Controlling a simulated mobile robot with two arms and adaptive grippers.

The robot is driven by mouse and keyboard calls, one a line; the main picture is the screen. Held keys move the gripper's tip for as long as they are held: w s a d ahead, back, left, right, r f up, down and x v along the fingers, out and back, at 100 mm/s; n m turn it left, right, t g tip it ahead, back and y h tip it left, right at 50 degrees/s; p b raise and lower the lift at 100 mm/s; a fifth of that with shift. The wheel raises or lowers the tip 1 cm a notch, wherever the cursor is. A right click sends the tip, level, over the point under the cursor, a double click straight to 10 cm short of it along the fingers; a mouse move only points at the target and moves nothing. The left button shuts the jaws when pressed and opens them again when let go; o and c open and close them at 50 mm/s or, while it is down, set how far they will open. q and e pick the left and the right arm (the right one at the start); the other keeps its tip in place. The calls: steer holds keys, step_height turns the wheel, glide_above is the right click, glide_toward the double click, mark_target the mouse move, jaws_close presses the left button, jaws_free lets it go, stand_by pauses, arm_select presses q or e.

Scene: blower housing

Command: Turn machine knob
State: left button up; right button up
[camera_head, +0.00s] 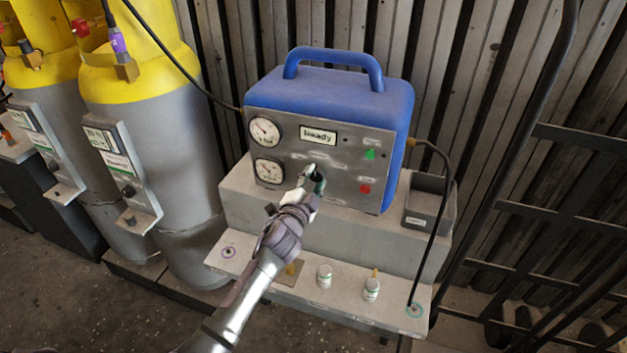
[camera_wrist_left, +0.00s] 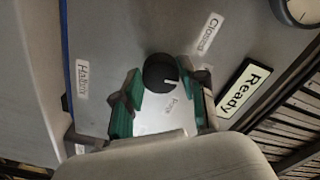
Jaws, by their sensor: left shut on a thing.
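The blue machine (camera_head: 345,95) stands on a grey block with its metal front panel facing me. Its black knob (camera_wrist_left: 160,72) shows in the left wrist view, round with a pale notch pointing right. Labels sit around it, one reading "Closed" (camera_wrist_left: 209,34). My left gripper (camera_head: 314,178) reaches the lower middle of the panel in the head view and covers most of the knob there. In the left wrist view its green-padded fingers (camera_wrist_left: 163,95) are on either side of the knob, and it is shut on it. My right gripper is not in view.
The panel has a "Ready" display (camera_head: 318,135), two gauges (camera_head: 264,131), and green and red buttons. Small white bottles (camera_head: 324,276) stand on the low front ledge. A grey bin (camera_head: 428,203) sits right of the machine. Yellow-topped cylinders (camera_head: 150,130) stand left.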

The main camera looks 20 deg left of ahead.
arm_select(q)
steer(key=shift+f+m, duration=0.1)
steer(key=shift+m, duration=0.5)
steer(key=o, duration=1.1)
steer(key=shift+o, duration=0.2)
steer(key=s, duration=1.2)
steer(key=shift+a, duration=0.2)
